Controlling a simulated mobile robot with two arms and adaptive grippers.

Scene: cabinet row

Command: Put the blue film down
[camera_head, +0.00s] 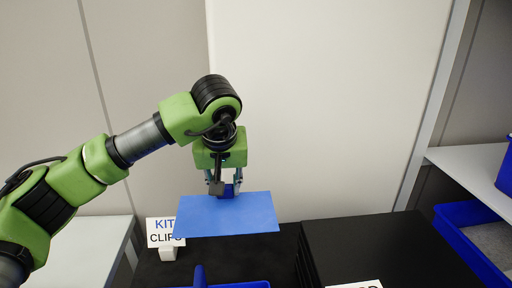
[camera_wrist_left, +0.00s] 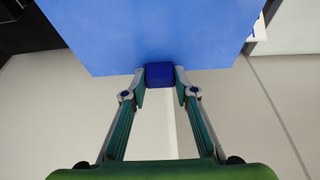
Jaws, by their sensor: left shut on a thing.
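The blue film (camera_head: 226,216) is a flat, thin blue sheet in the middle of the head view. My left gripper (camera_head: 226,188) is above its far edge, shut on a small dark blue block at that edge. The left wrist view shows the film (camera_wrist_left: 155,35) reaching away from the fingers. There the left gripper (camera_wrist_left: 159,76) has its fingertips on both sides of the dark blue block. The film appears held above the black surface; the exact gap cannot be told. My right gripper is not in view.
A white sign reading "KIT CLIPS" (camera_head: 165,238) stands left of the film. A blue tray (camera_head: 240,285) is partly seen at the bottom. A black top (camera_head: 385,245) lies right. Blue bins (camera_head: 468,240) sit at the right shelf (camera_head: 478,168). A pale wall (camera_head: 330,110) stands behind.

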